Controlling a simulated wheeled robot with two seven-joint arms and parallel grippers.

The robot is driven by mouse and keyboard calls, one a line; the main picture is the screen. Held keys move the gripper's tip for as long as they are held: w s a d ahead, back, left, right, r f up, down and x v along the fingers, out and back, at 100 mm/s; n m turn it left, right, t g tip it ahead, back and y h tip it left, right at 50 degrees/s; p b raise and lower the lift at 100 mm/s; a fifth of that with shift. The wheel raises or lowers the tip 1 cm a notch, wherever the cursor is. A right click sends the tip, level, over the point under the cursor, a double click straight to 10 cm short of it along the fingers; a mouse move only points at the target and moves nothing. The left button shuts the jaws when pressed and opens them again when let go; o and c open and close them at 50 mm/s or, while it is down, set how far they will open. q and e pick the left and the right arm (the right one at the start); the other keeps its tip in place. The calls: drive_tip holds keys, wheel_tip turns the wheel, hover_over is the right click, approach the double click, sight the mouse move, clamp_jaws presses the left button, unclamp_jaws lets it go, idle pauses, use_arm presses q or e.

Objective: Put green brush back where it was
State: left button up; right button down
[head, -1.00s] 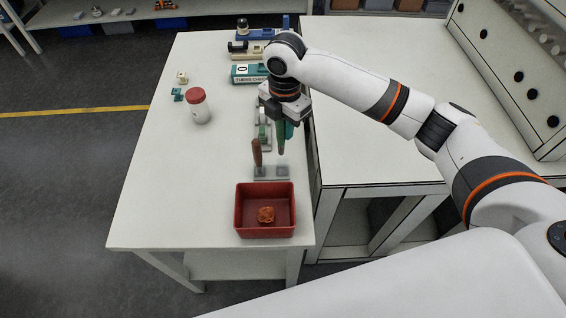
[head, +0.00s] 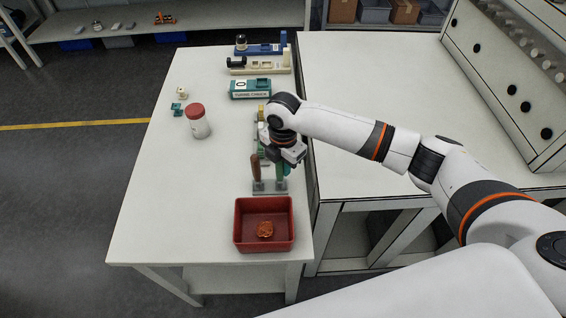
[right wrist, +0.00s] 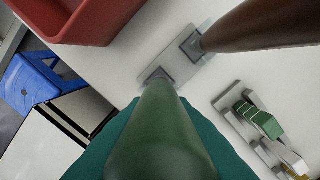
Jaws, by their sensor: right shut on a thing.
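The green brush (head: 281,168) is upright in my right gripper (head: 284,158), which is shut on it. In the right wrist view the brush's green handle (right wrist: 162,130) fills the lower middle, and its far end is at a square socket of the grey holder (right wrist: 178,62). I cannot tell how deep the end sits in the socket. The holder (head: 270,187) stands behind the red bin. A brown-handled brush (head: 255,168) stands in the holder's other socket, also seen in the right wrist view (right wrist: 260,25). My left gripper is out of view.
A red bin (head: 240,240) with an orange lump (head: 265,230) stands in front of the holder. A white jar with a red lid (head: 197,122) is at the left. A teal box (head: 250,88) and fixtures stand behind. The table's left half is mostly clear.

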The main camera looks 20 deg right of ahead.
drive_tip(key=c, duration=1.3)
unclamp_jaws()
drive_tip(key=shift+o, duration=0.2)
wheel_tip(320, 180, up, 12)
drive_tip(key=shift+r+b, duration=0.15)
drive_tip(key=shift+b, duration=0.75)
